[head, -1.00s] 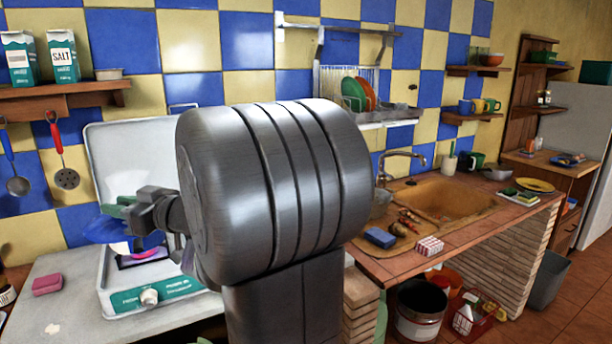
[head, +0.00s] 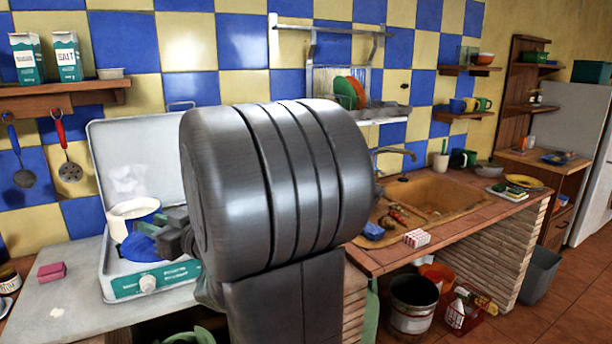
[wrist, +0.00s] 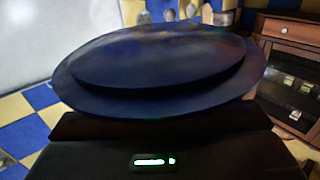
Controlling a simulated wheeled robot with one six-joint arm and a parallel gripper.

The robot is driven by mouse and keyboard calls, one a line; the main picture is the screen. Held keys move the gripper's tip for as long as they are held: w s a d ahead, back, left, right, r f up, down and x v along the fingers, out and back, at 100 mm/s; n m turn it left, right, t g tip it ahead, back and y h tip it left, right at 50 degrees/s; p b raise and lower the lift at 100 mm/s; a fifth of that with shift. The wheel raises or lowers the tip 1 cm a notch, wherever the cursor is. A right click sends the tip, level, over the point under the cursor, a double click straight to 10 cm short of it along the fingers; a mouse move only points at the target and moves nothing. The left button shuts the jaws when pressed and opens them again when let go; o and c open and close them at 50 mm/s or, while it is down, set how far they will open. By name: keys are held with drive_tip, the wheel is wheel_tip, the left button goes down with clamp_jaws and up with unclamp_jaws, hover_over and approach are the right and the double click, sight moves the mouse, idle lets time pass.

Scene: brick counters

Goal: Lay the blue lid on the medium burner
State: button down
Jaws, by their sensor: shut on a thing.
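The blue lid (head: 138,248) is held by my gripper (head: 165,240) at the left of the head view, over the front part of the stove (head: 122,291). In the wrist view the lid (wrist: 160,65) fills the middle, a broad dark blue disc with a raised centre. My gripper (wrist: 162,125) is shut on it; the fingertips themselves are hard to make out there. A white and blue pot (head: 132,213) stands just behind the lid. The burners, the medium one included, are hidden by the lid, the pot and my arm. Whether the lid touches anything below cannot be told.
The stove's raised white cover (head: 118,150) stands behind the pot, with a pale haze in front. A pink sponge (head: 51,271) lies on the grey counter (head: 75,305) to the left. My large arm link blocks the stove's right side.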

drive_tip(key=w+d+f+m+t+h+p, duration=0.1)
drive_tip(key=w+d+f+m+t+h, duration=0.3)
drive_tip(key=d+f, duration=0.55)
drive_tip(key=w+d+f+m+t+h+p, duration=0.1)
drive_tip(key=w+d+f+m+t+h, duration=0.3)
drive_tip(key=d+f+h, duration=0.55)
drive_tip(key=w+d+f+m+t+h+p, duration=0.1)
drive_tip(key=w+d+f+m+t+h, duration=0.15)
drive_tip(key=d+f+m, duration=0.65)
wheel_tip(320, 180, down, 9)
drive_tip(key=s+d+n, duration=0.2)
drive_tip(key=n, duration=0.2)
drive_tip(key=shift+s+d+f, duration=0.2)
drive_tip(key=shift+d, duration=0.1)
